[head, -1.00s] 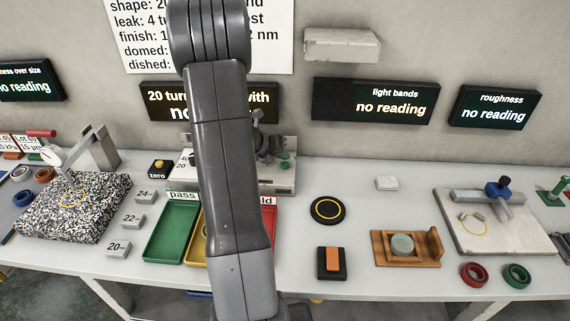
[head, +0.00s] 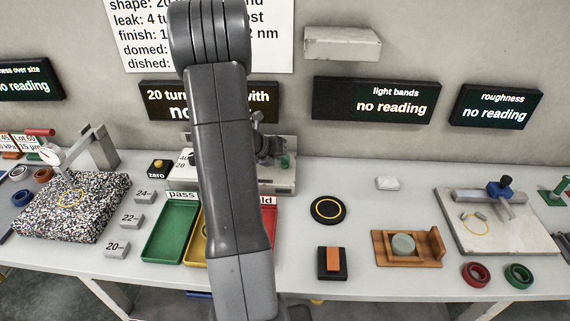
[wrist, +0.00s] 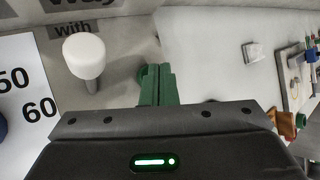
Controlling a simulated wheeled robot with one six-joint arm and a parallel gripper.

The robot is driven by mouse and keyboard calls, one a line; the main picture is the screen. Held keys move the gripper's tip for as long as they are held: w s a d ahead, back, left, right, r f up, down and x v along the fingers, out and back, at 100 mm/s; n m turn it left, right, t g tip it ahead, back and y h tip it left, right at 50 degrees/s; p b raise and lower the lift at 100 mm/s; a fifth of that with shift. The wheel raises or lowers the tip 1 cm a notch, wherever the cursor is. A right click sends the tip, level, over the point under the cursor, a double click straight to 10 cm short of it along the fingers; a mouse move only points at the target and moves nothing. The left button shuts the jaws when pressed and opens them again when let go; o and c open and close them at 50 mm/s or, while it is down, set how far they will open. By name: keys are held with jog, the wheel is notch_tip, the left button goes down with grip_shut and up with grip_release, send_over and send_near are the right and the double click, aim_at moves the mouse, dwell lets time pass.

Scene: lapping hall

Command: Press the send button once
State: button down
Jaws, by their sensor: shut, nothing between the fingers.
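No label reading "send" is legible in either view, so I cannot tell for sure which thing is the send button. An orange block on a black base (head: 332,262) sits near the front edge of the bench, right of my arm. My gripper (wrist: 157,72) shows green fingers pressed together, empty, in the wrist view. In the head view the gripper (head: 285,160) is mostly hidden behind my arm, over the grey machine at the back. A white domed knob on a post (wrist: 85,57) stands left of the fingers, apart from them.
A yellow button marked zero (head: 159,168) stands left of my arm. A green tray (head: 170,231) is beside it. A black disc with a yellow ring (head: 328,210) and a wooden holder (head: 408,249) lie to the right. Bare bench shows between these right-hand things.

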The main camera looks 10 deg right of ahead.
aim_at(282, 165)
jog(key=shift+f+b, duration=0.3)
jog(key=shift+f, duration=0.15)
jog(key=shift+r, duration=0.15)
dwell(0.4)
jog(key=shift+r+p, duration=0.85)
jog(key=shift+p, duration=0.05)
notch_tip(282, 165, up, 5)
jog(key=p, duration=0.4)
jog(key=shift+p, duration=0.35)
